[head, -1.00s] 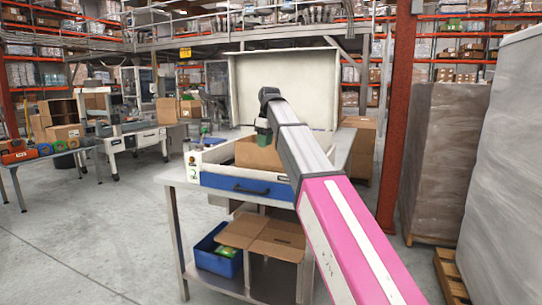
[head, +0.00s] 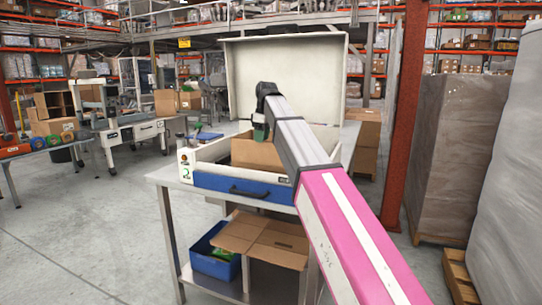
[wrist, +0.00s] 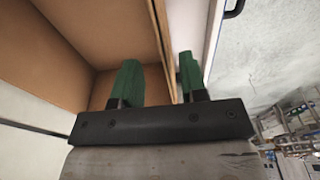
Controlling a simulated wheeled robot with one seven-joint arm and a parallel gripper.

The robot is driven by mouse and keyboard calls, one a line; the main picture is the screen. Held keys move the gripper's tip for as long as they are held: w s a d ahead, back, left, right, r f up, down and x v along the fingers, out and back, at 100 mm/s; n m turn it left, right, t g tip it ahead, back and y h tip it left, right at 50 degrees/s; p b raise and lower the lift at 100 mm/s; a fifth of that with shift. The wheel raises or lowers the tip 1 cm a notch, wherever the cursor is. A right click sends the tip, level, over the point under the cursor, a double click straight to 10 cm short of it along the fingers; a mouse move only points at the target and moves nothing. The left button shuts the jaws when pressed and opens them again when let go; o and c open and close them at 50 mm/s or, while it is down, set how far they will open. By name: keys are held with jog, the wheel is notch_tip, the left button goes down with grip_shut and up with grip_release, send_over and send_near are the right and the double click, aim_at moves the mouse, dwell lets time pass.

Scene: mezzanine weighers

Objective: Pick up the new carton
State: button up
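The brown cardboard carton (head: 256,153) sits inside the white open-lidded machine (head: 215,160) on the metal table. Its top is open, and the wrist view looks down into it (wrist: 65,50). My gripper (head: 260,132) has green fingers and is over the carton's rim. In the wrist view my gripper (wrist: 160,82) is open, with its fingers well apart. One carton wall runs between them: the left finger is on the inner side, the right finger on the outer side near the machine's white front. Whether either finger touches the wall, I cannot tell.
The machine has a blue front panel (head: 243,188) with a dark handle. A red post (head: 404,130) and a wrapped pallet load (head: 445,150) stand at right.

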aim_at(261, 149)
jog(key=f, duration=0.5)
jog(key=shift+s+a+f, duration=0.2)
jog(key=shift+s+f, duration=0.05)
jog(key=shift+f, duration=0.05)
grip_shut()
